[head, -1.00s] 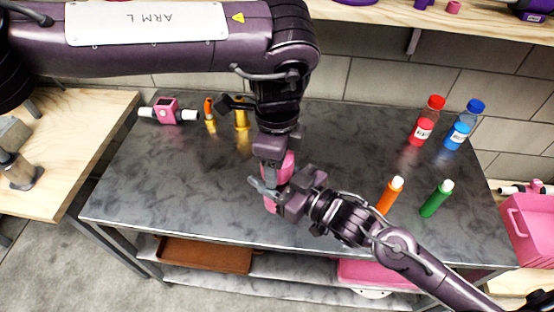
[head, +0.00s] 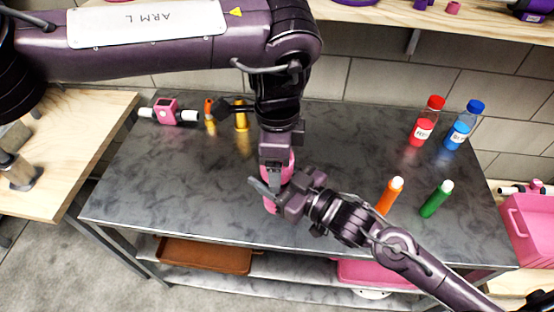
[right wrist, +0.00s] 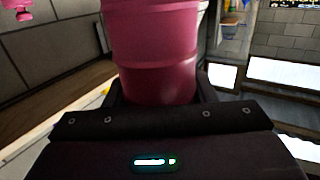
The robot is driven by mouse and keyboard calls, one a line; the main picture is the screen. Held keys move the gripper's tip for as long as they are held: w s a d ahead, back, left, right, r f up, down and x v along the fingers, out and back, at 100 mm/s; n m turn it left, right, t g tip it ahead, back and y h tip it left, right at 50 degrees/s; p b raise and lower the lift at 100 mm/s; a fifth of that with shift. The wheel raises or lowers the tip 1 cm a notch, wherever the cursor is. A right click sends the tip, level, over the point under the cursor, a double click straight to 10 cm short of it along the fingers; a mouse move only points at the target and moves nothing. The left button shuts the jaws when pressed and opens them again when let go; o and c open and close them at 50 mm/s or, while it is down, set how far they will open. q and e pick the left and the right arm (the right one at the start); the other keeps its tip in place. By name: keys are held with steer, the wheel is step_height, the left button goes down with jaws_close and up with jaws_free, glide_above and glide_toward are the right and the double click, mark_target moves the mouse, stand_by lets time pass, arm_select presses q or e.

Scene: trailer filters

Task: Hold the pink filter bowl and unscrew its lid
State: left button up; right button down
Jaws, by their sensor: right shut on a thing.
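The pink filter bowl (head: 270,205) stands upright near the middle of the grey table, mostly hidden behind my grippers. My right gripper (head: 268,188) comes in from the right and is shut around the bowl. The pink bowl (right wrist: 155,50) fills the top middle of the right wrist view, between the fingers. My left gripper (head: 276,168) points down from above at the top of the pink piece, where the lid would be. Its fingers overlap the pink top, and I cannot tell whether they grip it. The lid itself is hidden.
On the grey table (head: 180,190) stand a red-capped bottle (head: 427,122), a blue-capped bottle (head: 463,126), an orange tube (head: 390,196) and a green tube (head: 437,199). A pink device (head: 167,111) and yellow pieces (head: 241,116) stand at the back left. The table's front left is clear.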

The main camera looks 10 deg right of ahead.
arm_select(q)
step_height(320, 180, up, 4)
steer(key=shift+f, duration=0.25)
steer(key=shift+r, duration=0.35)
steer(key=shift+c, duration=1.3)
steer(key=m, duration=0.3)
steer(key=r+m, duration=0.1)
steer(key=m, duration=0.2)
steer(key=shift+r, duration=0.2)
steer(key=m, duration=0.2)
steer(key=r+m, duration=0.1)
steer(key=m, duration=0.2)
steer(key=shift+r+m, duration=0.2)
steer(key=shift+m, duration=0.1)
steer(key=shift+r+m, duration=0.15)
steer(key=shift+m, duration=1.05)
steer(key=shift+f, duration=3.9)
